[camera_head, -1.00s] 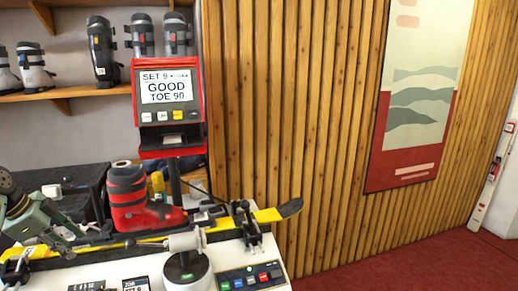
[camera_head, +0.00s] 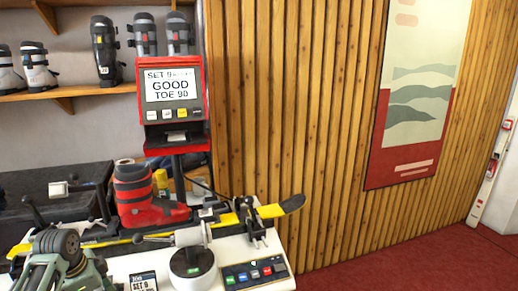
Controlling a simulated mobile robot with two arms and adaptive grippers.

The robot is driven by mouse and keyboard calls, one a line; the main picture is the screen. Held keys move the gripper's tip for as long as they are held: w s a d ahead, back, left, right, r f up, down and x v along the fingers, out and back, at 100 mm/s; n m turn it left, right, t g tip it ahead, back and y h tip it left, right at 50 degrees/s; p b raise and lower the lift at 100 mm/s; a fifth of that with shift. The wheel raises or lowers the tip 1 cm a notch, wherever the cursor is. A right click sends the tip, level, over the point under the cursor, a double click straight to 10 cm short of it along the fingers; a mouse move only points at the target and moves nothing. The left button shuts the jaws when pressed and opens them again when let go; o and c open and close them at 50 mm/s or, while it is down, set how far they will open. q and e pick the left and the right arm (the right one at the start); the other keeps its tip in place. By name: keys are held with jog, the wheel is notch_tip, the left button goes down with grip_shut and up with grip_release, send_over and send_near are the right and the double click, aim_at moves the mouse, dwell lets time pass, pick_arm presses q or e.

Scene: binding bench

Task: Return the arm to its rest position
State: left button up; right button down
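My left gripper (camera_head: 62,268), green-grey with a dark round wrist joint, is at the bottom left, in front of the bench fixture. Its fingertips are not clear, so I cannot tell whether it is open or shut. My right gripper is not in view. A red and black ski boot (camera_head: 146,196) stands upright on a yellow and black ski (camera_head: 228,219) held on the bench. A red tester (camera_head: 172,106) behind it reads "SET 9", "GOOD", "TOE 90".
A grey and white cylindrical device (camera_head: 191,250) stands in front of the boot. Several boots line a shelf (camera_head: 70,93). Red floor (camera_head: 400,262) is clear at right.

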pick_arm(q)
jog(key=s+d+f+n, duration=0.3)
jog(key=s+d+f, duration=0.9)
jog(key=s+d, duration=0.35)
jog(key=s+d+r+n+t, duration=0.1)
jog(key=s+d+r+n, duration=0.2)
jog(key=s, duration=0.5)
jog(key=s+d+r+n, duration=0.1)
jog(key=s+d+n, duration=0.25)
jog(key=s, duration=0.45)
notch_tip(320, 180, down, 25)
jog(key=s+g, duration=0.1)
jog(key=s+a+f+g, duration=0.1)
jog(key=s+a+f, duration=0.1)
jog(key=s+f, duration=1.6)
jog(key=shift+a+m+g+b, duration=0.15)
jog(key=shift+m+g+b, duration=0.15)
jog(key=shift+m+b, duration=0.15)
